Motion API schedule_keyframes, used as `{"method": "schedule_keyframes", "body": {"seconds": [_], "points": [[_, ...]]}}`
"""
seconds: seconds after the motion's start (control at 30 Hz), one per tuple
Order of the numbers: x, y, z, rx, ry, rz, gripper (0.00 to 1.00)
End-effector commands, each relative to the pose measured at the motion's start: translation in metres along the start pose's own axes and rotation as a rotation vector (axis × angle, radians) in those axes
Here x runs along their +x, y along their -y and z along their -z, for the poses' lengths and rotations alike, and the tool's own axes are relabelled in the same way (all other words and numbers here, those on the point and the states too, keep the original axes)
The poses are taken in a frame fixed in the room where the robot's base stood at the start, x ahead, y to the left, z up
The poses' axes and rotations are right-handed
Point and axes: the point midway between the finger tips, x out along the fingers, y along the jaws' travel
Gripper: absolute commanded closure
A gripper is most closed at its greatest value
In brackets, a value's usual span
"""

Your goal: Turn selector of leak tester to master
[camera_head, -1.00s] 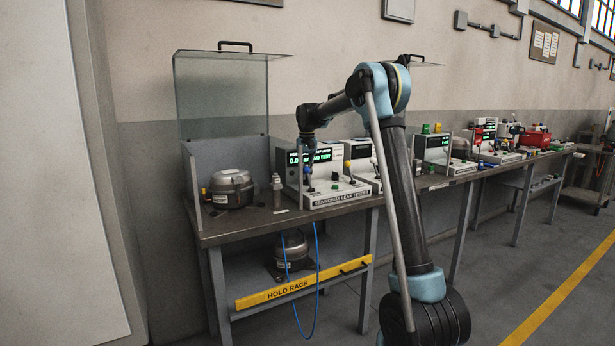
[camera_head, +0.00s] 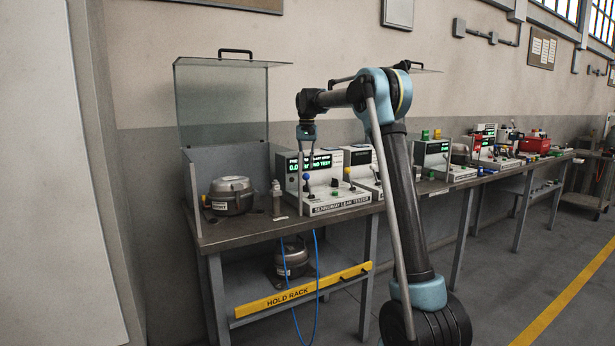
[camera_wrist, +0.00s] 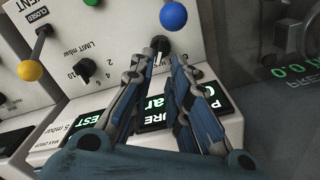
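The leak tester (camera_head: 340,206) stands on the bench with a lit green-text display (camera_head: 320,162). My gripper (camera_head: 306,150) hangs above its front panel; its fingertips are too small to make out there. In the wrist view my gripper (camera_wrist: 164,57) has two fingers with a gap between the tips, pointing at the panel. A black knob (camera_wrist: 160,42) shows just beyond the gap; its label is hidden and I cannot tell if the fingers touch it. A second black knob (camera_wrist: 84,69), marked LIMIT mbar with a number scale, is to the left. I cannot read any MASTER marking.
A blue ball-ended lever (camera_wrist: 173,15) stands close to the fingertips. A yellow ball lever (camera_wrist: 30,70) is at the left. A compressor (camera_head: 231,196) sits left of the tester under an open clear guard (camera_head: 220,100). More testers line the bench to the right.

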Motion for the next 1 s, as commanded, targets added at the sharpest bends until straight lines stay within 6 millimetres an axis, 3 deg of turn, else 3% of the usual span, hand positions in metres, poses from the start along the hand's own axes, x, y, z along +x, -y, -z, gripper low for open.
{"method": "schedule_keyframes", "body": {"seconds": [0.1, 0.3, 0.77, 1.0], "points": [[-0.019, 0.000, 0.000, 0.000, 0.000, 0.000, 0.83], [-0.037, 0.000, 0.001, 0.000, 0.000, 0.000, 0.83], [-0.041, -0.002, -0.001, 0.001, -0.001, 0.000, 0.83], [-0.049, -0.033, -0.033, 0.005, -0.013, 0.003, 0.83]]}}
